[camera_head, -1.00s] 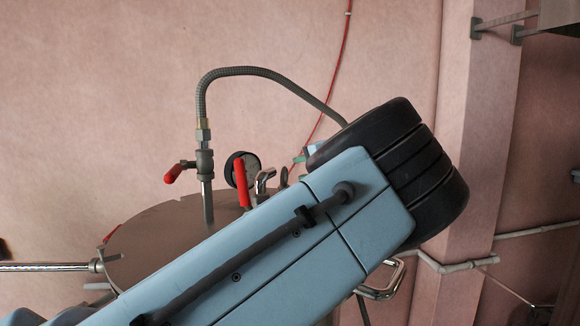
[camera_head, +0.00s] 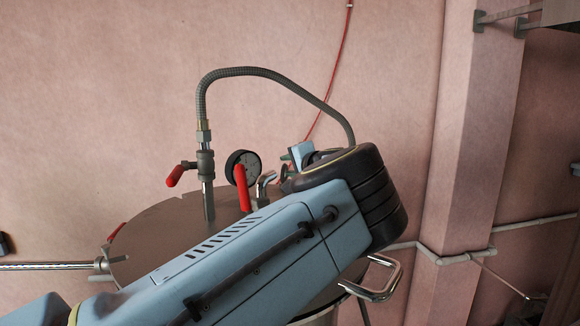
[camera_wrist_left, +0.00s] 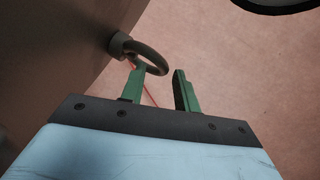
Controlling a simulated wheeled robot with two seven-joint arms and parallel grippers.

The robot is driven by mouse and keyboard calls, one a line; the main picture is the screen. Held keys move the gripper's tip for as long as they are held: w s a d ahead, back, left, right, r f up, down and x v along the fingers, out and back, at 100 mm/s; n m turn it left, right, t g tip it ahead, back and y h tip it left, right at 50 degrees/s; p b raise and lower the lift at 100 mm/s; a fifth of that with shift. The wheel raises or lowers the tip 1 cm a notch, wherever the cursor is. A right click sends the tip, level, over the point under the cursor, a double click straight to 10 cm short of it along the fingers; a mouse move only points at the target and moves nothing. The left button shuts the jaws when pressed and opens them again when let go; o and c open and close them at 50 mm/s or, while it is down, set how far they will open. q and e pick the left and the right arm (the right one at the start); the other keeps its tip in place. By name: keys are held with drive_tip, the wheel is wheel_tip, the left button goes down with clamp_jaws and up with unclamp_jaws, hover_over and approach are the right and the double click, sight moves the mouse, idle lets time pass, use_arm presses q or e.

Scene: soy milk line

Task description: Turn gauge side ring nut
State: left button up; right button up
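A dark grey ring nut (camera_wrist_left: 150,57) shows in the left wrist view, on a round boss at the edge of a brown surface. My left gripper (camera_wrist_left: 159,72) is open, with its two green fingers apart. The left finger's tip overlaps the ring's lower edge in the picture; I cannot tell if they touch. Nothing is held. In the head view the gripper (camera_head: 287,159) shows only partly, behind my wrist and right of the black pressure gauge (camera_head: 243,167). The ring nut cannot be made out clearly there. My right gripper is not in view.
The steel tank lid (camera_head: 165,235) is partly hidden by my left arm. A red-handled valve (camera_head: 205,165) and a grey flexible hose (camera_head: 235,72) stand above it. A red lever (camera_head: 242,188) is near the gauge. A chrome handle (camera_head: 380,290) is at the lower right.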

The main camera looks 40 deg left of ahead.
use_arm(q)
drive_tip(key=c, duration=0.5)
clamp_jaws()
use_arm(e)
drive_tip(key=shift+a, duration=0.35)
use_arm(q)
drive_tip(key=shift+r, duration=0.1)
drive_tip(key=shift+w+a+r+n+g+y, duration=0.1)
drive_tip(key=shift+w+n+g+y, duration=0.1)
drive_tip(key=shift+n+g, duration=0.45)
drive_tip(key=shift+w+a+r+n+g+y, duration=0.1)
drive_tip(key=shift+n+g+y, duration=0.1)
drive_tip(key=shift+n+g, duration=0.45)
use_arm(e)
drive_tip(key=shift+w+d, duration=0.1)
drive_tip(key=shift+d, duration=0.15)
use_arm(q)
drive_tip(key=shift+f+g, duration=0.1)
drive_tip(key=shift+g, duration=0.6)
drive_tip(key=shift+s+n, duration=0.1)
drive_tip(key=shift+n, duration=0.2)
